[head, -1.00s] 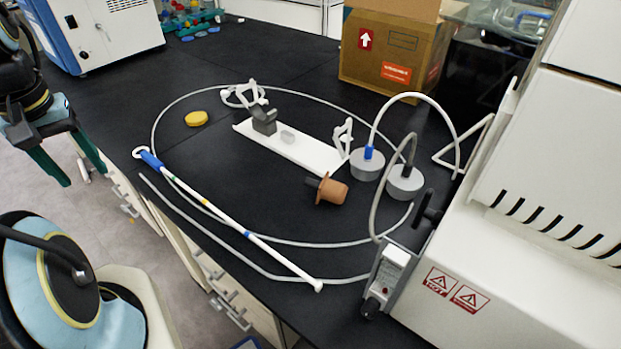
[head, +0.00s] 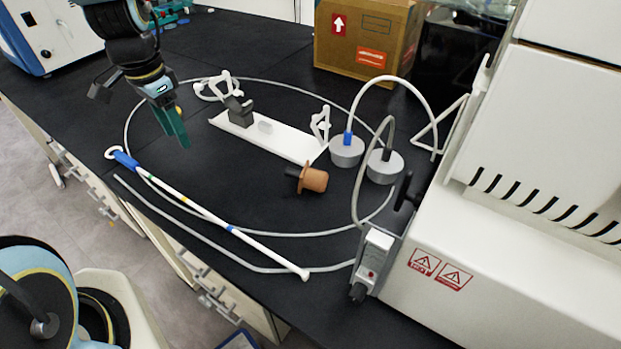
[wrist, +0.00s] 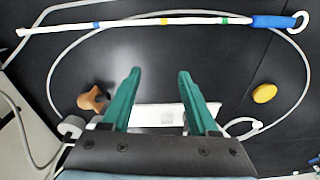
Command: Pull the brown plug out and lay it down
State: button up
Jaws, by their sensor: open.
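The brown plug (head: 314,179) lies on its side on the black bench, with a wide brown body, a flange and a dark narrow end pointing left. It also shows in the wrist view at the left (wrist: 92,98), partly behind a finger. My gripper (wrist: 160,73) is open and empty, its two green fingers spread above the bench. In the head view my gripper (head: 178,135) hangs at the upper left, well apart from the plug.
A white plate (head: 285,143) with a grey clamp lies behind the plug. Two grey round weights (head: 347,151) with tubes stand to its right, near a white machine (head: 540,180). A white rod (head: 215,222) lies in front. A yellow disc (wrist: 264,93) shows in the wrist view.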

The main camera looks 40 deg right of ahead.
jog(key=s+d+f+m, duration=0.2)
jog(key=d+m, duration=0.1)
jog(key=d, duration=0.2)
jog(key=s+d+f+m, duration=0.2)
jog(key=d+m, duration=0.1)
jog(key=d, duration=0.2)
jog(key=m+g, duration=0.1)
jog(key=m, duration=0.6)
send_over(292, 170)
jog(key=w, duration=0.1)
jog(key=f, duration=0.3)
jog(key=shift+a+f, duration=0.35)
jog(key=shift+f, duration=0.05)
jog(key=shift+s+d+f, duration=0.25)
jog(key=shift+s, duration=0.05)
jog(key=f+b, duration=0.2)
jog(key=f, duration=0.1)
jog(key=f+b, duration=0.4)
jog(key=f, duration=0.1)
jog(key=shift+s+d+f, duration=0.15)
jog(key=shift+s+f, duration=0.1)
jog(key=shift+f, duration=0.1)
grip_shut()
